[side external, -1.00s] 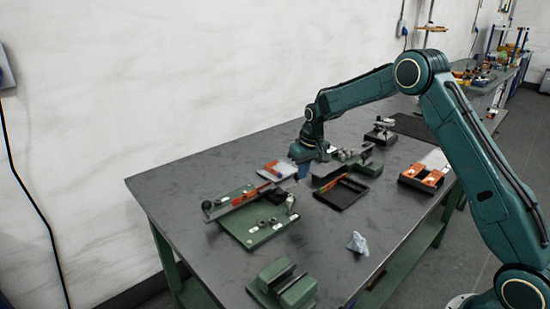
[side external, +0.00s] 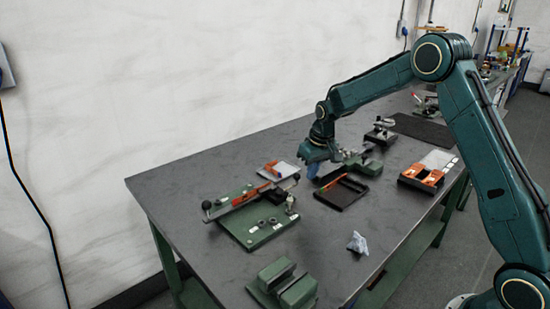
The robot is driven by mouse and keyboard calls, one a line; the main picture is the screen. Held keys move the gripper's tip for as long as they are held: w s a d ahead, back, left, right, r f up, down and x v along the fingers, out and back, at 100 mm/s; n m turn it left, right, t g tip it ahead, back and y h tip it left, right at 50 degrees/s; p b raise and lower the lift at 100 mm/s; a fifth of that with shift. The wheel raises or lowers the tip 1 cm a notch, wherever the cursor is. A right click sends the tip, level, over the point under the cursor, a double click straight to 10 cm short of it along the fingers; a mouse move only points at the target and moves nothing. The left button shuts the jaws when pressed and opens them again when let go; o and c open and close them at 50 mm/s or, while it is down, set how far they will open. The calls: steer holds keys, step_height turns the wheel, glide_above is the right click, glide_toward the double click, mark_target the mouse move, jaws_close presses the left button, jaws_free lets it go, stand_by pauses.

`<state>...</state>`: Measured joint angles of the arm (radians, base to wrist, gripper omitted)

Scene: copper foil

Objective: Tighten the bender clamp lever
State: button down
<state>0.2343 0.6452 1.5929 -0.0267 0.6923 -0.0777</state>
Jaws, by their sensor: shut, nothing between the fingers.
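The bender looks to be the green base plate (side external: 262,232) at the middle left of the bench. A long bar with a black knob (side external: 206,205) at its left end lies across its back, with a red strip along it. A small dark upright clamp part (side external: 291,201) stands at its right edge; I cannot make out the clamp lever clearly. My gripper (side external: 313,172) is behind and to the right of the bender, pointing down, shut and empty. It is apart from the bender, and its fingertips are small and partly blurred.
A black tray (side external: 338,198) with an orange-handled tool lies right of the bender. A green vise-like block (side external: 283,286) is in front, and a crumpled cloth (side external: 357,242) lies near the front edge. An orange-and-black holder (side external: 421,177) stands at right. The left bench end is bare.

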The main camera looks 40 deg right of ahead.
steer(key=v, duration=1)
steer(key=shift+d, duration=0.1)
steer(key=s+a+r+t, duration=0.1)
steer(key=s+a+r, duration=0.35)
steer(key=s, duration=0.35)
steer(key=s+a+r+t, duration=0.1)
steer(key=s+a+r, duration=0.2)
steer(key=s+r, duration=0.4)
steer(key=s+a+f, duration=0.2)
steer(key=s, duration=0.7)
steer(key=s+a+f+n+t, duration=0.1)
steer(key=s+a, duration=0.1)
steer(key=s, duration=0.7)
steer(key=shift+s+a+f+n, duration=0.3)
steer(key=shift+s+f, duration=0.05)
steer(key=shift+f, duration=0.05)
